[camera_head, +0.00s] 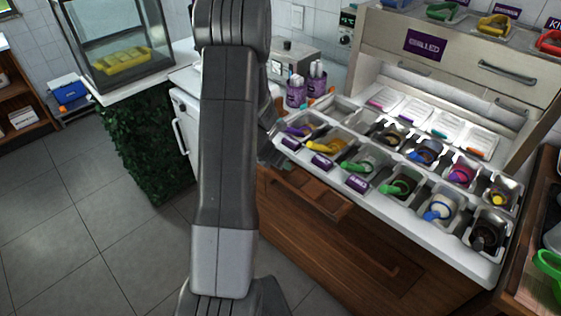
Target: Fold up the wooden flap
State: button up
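A brown wooden flap (318,205) juts out from the front of the topping counter, just below the white worktop. It looks roughly level, and its left end is hidden behind my grey arm. My gripper (271,150) shows only as a dark part at the right edge of my arm, near the worktop's left corner and above the flap's left end. My arm covers most of it, so I cannot tell whether its fingers are open or touch anything.
The white worktop (455,255) holds several metal bins of toppings with coloured scoops. Purple cups (296,95) stand at its back left. A hedge-covered stand (150,145) with a glass case is at the left. Tiled floor (70,230) at the left is clear.

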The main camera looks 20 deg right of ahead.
jog(key=v, duration=1.3)
jog(key=shift+r+p, duration=0.3)
jog(key=shift+a+f, duration=0.1)
jog(key=shift+f, duration=0.05)
jog(key=x, duration=1.3)
jog(key=shift+f+b, duration=0.2)
jog(key=shift+b, duration=0.1)
